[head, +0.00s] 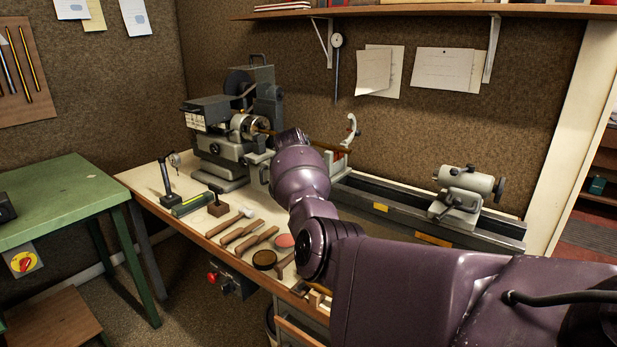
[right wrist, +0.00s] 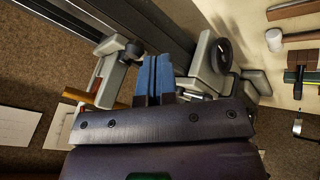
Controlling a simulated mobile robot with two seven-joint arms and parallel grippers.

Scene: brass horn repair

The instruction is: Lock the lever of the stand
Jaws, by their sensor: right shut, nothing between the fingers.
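The pale grey stand (head: 340,159) sits on the lathe bed behind my right forearm in the head view. Its curved upper part (head: 352,128) stands raised at the right. In the right wrist view a pale grey frame (right wrist: 108,82), apparently the stand, is left of my fingers, with a dark round knob (right wrist: 133,49) near its top. I cannot tell which part is the lever or whether it is locked. My right gripper (right wrist: 155,68) has blue fingertips pressed together and empty, close beside the frame; contact is unclear. My arm hides it in the head view. My left gripper is out of view.
The lathe headstock (head: 222,140) is at the left and the tailstock (head: 467,190) at the right of the bed (head: 400,205). An orange-brown rod (right wrist: 103,98) lies by the frame. Hand tools, including a mallet (head: 228,224), lie on the bench front. A green table (head: 62,195) stands left.

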